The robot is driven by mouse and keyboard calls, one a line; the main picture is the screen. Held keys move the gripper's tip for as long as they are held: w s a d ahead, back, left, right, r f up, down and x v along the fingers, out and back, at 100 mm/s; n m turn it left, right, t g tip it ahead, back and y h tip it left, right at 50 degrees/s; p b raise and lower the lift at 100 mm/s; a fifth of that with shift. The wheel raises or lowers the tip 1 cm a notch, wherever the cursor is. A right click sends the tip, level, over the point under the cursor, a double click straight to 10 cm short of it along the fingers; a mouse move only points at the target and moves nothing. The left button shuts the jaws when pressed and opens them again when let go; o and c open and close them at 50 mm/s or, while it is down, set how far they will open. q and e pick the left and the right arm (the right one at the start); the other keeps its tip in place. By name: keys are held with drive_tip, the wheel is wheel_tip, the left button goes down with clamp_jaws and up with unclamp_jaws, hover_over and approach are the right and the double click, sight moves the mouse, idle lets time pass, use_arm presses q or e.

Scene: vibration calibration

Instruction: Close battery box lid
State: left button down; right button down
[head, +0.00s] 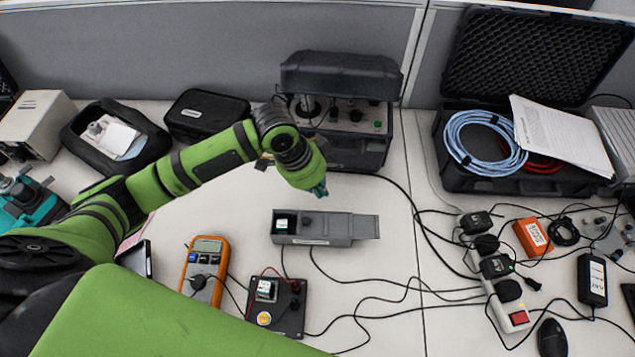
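The grey battery box (313,240) lies on the table near the middle of the head view. Its lid (364,227) sticks out to the right, and the box's left end is uncovered, showing a greenish-white item inside. My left gripper (319,191) is above and behind the box, apart from it, pointing down. Its fingertips look small and close together, and I cannot tell whether they are open. My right gripper is not in view; a green arm link of mine covers the bottom left.
Behind the box stands a dark calibration device (350,140) with a raised cover. In front are an orange multimeter (204,262) and a small black board (277,305). Cables and a power strip (505,305) lie to the right.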

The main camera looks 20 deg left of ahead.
sight(322, 218)
use_arm(q)
drive_tip(key=x, duration=0.5)
drive_tip(key=p+x, duration=0.1)
drive_tip(key=x, duration=0.2)
drive_tip(key=shift+s+d+f, duration=0.25)
drive_tip(key=shift+s+d, duration=0.1)
drive_tip(key=shift+s+a+f+p, duration=0.15)
drive_tip(key=shift+s+a+p, duration=0.2)
drive_tip(key=shift+a+p, duration=0.2)
drive_tip(key=shift+s+a+f+p, duration=0.1)
drive_tip(key=shift+s+a+p, duration=0.3)
drive_tip(key=shift+a+p, duration=0.15)
drive_tip(key=shift+s+a+f, duration=0.15)
drive_tip(key=shift+s+a, duration=0.15)
drive_tip(key=shift+a, duration=0.25)
drive_tip(key=shift+w+d, duration=0.1)
